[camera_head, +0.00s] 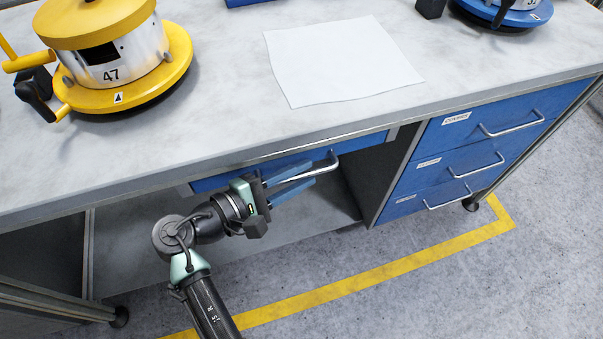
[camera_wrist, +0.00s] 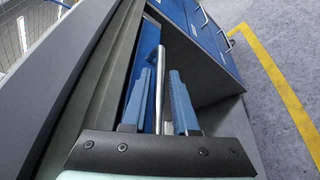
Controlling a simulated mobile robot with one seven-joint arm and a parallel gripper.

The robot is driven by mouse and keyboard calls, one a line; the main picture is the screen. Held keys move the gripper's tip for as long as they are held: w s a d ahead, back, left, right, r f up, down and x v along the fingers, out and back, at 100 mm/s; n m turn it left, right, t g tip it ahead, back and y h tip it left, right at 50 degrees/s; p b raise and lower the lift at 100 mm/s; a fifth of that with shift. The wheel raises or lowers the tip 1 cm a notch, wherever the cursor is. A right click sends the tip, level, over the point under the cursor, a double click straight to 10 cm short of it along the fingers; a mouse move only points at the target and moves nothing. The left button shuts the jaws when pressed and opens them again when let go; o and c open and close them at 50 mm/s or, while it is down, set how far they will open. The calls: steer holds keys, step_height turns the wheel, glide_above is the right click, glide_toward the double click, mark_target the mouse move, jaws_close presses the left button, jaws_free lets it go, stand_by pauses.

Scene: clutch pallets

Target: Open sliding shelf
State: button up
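The sliding shelf (camera_head: 215,181) is a blue-fronted drawer under the worktop, with a silver bar handle (camera_head: 332,163). It looks closed, its front close under the table edge. My gripper (camera_head: 309,173) is at the handle, with its two blue fingers pointing right along the shelf front. In the wrist view the handle (camera_wrist: 160,65) runs between the two fingers (camera_wrist: 162,85), with a small gap visible on each side. The gripper is open around the handle. Part of the shelf front is hidden behind my gripper.
The grey worktop (camera_head: 225,115) overhangs just above my gripper. A yellow numbered device (camera_head: 105,60), a white sheet (camera_head: 340,60) and a blue device (camera_head: 505,12) are on it. Blue drawers (camera_head: 465,165) with bar handles stand to the right. Floor in front is free, with a yellow line (camera_head: 385,270).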

steer(key=shift+w+d, duration=0.15)
steer(key=shift+d, duration=0.05)
jaws_close()
stand_by(1.4)
